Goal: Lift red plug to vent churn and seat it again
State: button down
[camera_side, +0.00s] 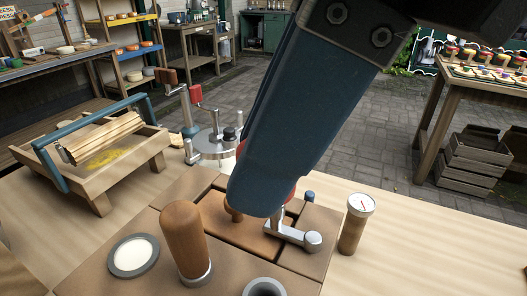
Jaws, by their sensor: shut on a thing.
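My gripper (258,190) comes down from the upper right as a large dark blue finger. It is shut on the red plug (291,190), of which only red slivers show at the finger's edges. The finger hides the rest of the plug and its lower end, so I cannot tell whether it is seated or raised. A metal lever (293,234) with a round end lies just right of the fingertip.
An upright wooden handle (185,240), a cream-filled grey ring (133,256) and another grey ring (265,288) are in front. A wooden gauge (356,222) stands right. A metal disc with a crank (214,145) and a blue-handled wooden tray (105,150) stand behind. The right tabletop is clear.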

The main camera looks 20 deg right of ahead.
dwell(0.4)
jog(key=shift+f, duration=3.75)
jog(key=shift+f, duration=1.2)
jog(key=c, duration=0.6)
grip_release()
jog(key=c, duration=0.4)
jog(key=shift+o, duration=0.2)
jog(key=shift+r, duration=0.15)
jog(key=v, duration=0.7)
